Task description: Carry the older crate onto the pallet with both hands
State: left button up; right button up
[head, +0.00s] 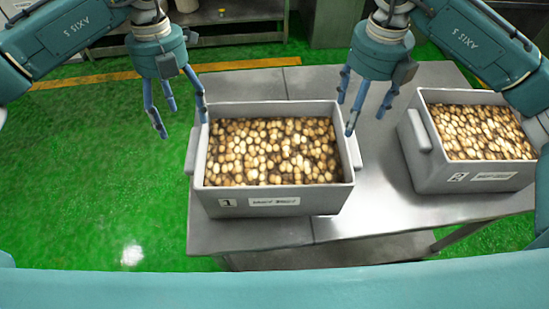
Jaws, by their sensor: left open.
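A grey crate labelled 1 (232,203), full of small brown-and-tan pieces, sits upright on a metal table. It has a side handle at its left (191,152) and one at its right (355,151). A similar filled crate labelled 2 (430,178) stands to its right. The small print on their labels is too blurred to tell which is older. My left gripper (181,122) is open and empty, above and beside crate 1's left handle. My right gripper (365,113) has its fingers spread, empty, above crate 1's right handle. No pallet is in view.
The metal table (250,236) has bare surface between the crates and along its front edge. Green floor (90,180) lies open at the left, with a yellow line (85,81) across it. Metal equipment (228,12) stands at the back.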

aim_at(191, 147)
pick_arm(q)
jog(key=f, duration=0.7)
jog(key=s+f, duration=0.1)
jog(key=f, duration=0.3)
jog(key=shift+d, duration=0.15)
pick_arm(e)
notch_tip(191, 147, down, 11)
jog(key=shift+w, duration=0.15)
pick_arm(q)
jog(key=shift+s+r, duration=0.1)
